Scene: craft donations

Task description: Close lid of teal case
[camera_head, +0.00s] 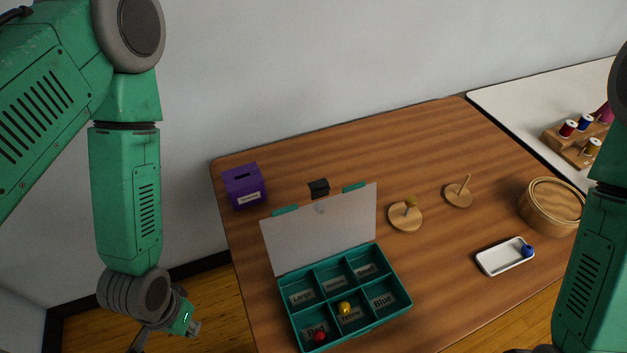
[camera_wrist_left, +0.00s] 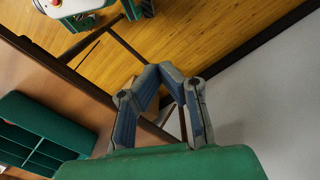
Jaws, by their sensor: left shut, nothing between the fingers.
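The teal case (camera_head: 383,318) stands near the table's front edge, with labelled compartments. Its pale lid (camera_head: 325,228) is open, standing up at the back edge. A red item (camera_head: 320,336) lies in the Red compartment and a yellow item (camera_head: 344,308) in the Yellow one. The Blue compartment looks empty. My left gripper (camera_head: 194,327) is left of the case, beyond the table's left edge, shut and empty. In the left wrist view its fingers (camera_wrist_left: 150,70) meet, and part of the case (camera_wrist_left: 45,128) shows at left. My right gripper is out of view; only its arm shows.
A purple box (camera_head: 244,187) stands at the back left, and a small black object (camera_head: 319,188) is behind the lid. Wooden stands (camera_head: 405,217), a white tray (camera_head: 495,259) with a blue item, and a round wooden box (camera_head: 551,207) are to the right.

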